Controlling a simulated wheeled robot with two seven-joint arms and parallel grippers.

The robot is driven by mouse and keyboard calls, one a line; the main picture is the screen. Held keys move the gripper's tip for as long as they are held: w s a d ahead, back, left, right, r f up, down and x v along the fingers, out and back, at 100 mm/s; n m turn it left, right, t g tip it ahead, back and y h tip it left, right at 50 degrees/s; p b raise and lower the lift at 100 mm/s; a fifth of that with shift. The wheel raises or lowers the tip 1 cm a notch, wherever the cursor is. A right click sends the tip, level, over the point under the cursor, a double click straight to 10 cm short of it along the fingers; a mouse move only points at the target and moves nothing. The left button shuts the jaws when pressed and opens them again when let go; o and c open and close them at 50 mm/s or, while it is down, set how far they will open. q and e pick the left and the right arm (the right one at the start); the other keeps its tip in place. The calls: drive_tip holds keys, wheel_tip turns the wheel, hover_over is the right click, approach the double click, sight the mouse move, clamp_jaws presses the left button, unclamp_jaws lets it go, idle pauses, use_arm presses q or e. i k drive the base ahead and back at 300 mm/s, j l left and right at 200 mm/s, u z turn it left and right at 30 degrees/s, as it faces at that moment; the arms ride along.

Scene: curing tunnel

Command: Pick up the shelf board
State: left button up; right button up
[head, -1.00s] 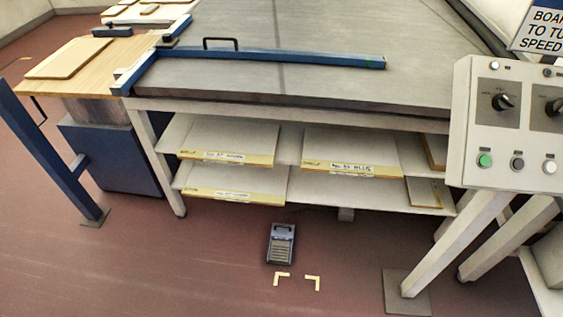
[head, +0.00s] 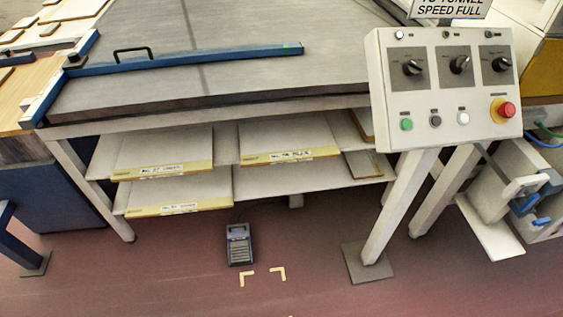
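Several flat boards with pale tops and yellow, labelled front edges lie on the two shelf levels under the grey-topped table. One board (head: 165,148) lies on the upper level at left, and another board (head: 288,135) lies to its right. A third board (head: 180,190) lies on the lower level at left. I cannot tell from the frames which one is the shelf board. The handwriting on the labels is too small to read. Neither of my grippers is in view.
The table (head: 205,80) carries a blue rail (head: 190,57) with a black handle. A control panel (head: 445,88) on slanted legs stands at right. A foot pedal (head: 239,244) sits on the floor before the shelves, near pale corner marks (head: 262,274). The front floor is otherwise clear.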

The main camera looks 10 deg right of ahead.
sight(286, 139)
drive_tip(key=i+j+z, duration=0.1)
drive_tip(key=z, duration=0.3)
drive_tip(key=j+z, duration=0.85)
drive_tip(key=j, duration=2)
drive_tip(key=i, duration=0.05)
